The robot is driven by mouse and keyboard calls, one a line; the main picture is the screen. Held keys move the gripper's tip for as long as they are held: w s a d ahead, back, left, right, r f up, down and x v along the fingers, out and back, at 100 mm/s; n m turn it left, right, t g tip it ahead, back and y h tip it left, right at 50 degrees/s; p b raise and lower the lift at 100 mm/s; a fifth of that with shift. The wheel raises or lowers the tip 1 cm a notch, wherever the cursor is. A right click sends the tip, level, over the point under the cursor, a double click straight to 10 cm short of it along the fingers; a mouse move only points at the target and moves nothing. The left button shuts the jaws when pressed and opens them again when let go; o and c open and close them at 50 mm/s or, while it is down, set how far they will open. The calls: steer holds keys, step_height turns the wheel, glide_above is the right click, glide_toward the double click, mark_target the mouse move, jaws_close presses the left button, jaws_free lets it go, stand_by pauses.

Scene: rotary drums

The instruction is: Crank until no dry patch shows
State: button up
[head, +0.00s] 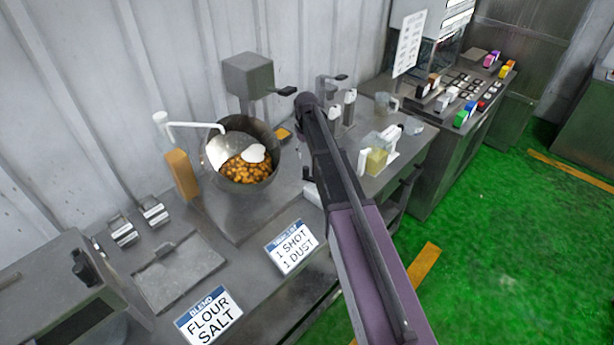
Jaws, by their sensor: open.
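A dark round drum (272,150) is tilted with its open mouth toward me. Orange-brown pieces (247,172) fill its lower part. A white patch (254,153) lies on the pieces, and a larger pale area (222,152) shows on their left; I cannot tell whether it is powder or drum wall. A white bent rod with an upright grip (160,118), which looks like the crank, reaches to the drum's rim from the left. My arm crosses the picture right of the drum; my gripper cannot be made out, and nothing of mine visibly touches the crank.
An orange-brown block (182,174) stands left of the drum. Signs reading "1 SHOT 1 DUST" (291,246) and "FLOUR SALT" (209,315) stand along the front edge. A jug of yellow liquid (376,158) and dispensers (348,107) are at right. Green floor (490,230) is clear.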

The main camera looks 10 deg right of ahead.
mark_target(306, 167)
steer(key=shift+f+b, duration=4.7)
steer(key=shift+f, duration=0.3)
jaws_close()
steer(key=shift+d, duration=0.25)
steer(key=shift+a, duration=0.25)
